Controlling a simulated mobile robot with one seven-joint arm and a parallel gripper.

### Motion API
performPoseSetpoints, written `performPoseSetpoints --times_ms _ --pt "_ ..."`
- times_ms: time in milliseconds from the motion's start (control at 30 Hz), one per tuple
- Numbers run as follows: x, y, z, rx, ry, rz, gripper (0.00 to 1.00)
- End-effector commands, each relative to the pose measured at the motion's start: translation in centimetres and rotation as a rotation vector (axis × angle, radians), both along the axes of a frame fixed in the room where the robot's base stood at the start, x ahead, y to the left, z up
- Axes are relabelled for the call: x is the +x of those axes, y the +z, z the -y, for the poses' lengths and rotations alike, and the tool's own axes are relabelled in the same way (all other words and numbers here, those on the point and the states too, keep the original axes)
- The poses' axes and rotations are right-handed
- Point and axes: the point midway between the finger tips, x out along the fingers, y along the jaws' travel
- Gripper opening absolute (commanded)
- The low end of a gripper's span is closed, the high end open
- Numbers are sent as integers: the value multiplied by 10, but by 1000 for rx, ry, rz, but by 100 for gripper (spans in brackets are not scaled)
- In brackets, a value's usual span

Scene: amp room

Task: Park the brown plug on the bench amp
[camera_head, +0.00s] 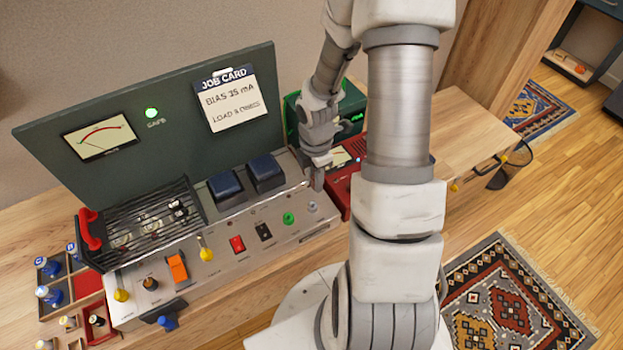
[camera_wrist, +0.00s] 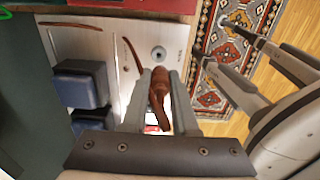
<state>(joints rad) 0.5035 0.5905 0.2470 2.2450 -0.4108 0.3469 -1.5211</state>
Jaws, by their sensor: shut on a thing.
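My gripper (camera_wrist: 161,82) is shut on the brown plug (camera_wrist: 159,98), which lies between the two fingers in the wrist view. In the head view my gripper (camera_head: 316,178) is above the right end of the bench amp (camera_head: 215,273); the plug cannot be made out there. The amp has a silver panel, which also shows in the wrist view (camera_wrist: 85,42). A grey ringed socket (camera_wrist: 158,53) lies just beyond the fingertips in the wrist view, apart from the plug in the picture. In the head view a grey round fitting (camera_head: 312,206) sits at the panel's right end.
Two dark blue blocks (camera_head: 265,172) stand on the amp near my gripper. A green socket (camera_head: 288,217) and several switches line its front. A red device (camera_head: 341,190) stands close on the right. A tray (camera_head: 55,310) with blue-topped parts is at left. The right benchtop (camera_head: 465,150) is clear.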

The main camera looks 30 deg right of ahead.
Motion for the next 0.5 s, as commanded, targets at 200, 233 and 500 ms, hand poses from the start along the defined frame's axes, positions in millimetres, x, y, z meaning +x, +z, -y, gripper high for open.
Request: performPoseSetpoints --times_ms 200,233,500 --pt "0 -2 4 -1 -8 0 0" --pt "0 -2 4 -1 -8 0 0" --pt "0 -15 4 -1 -8 0 0"
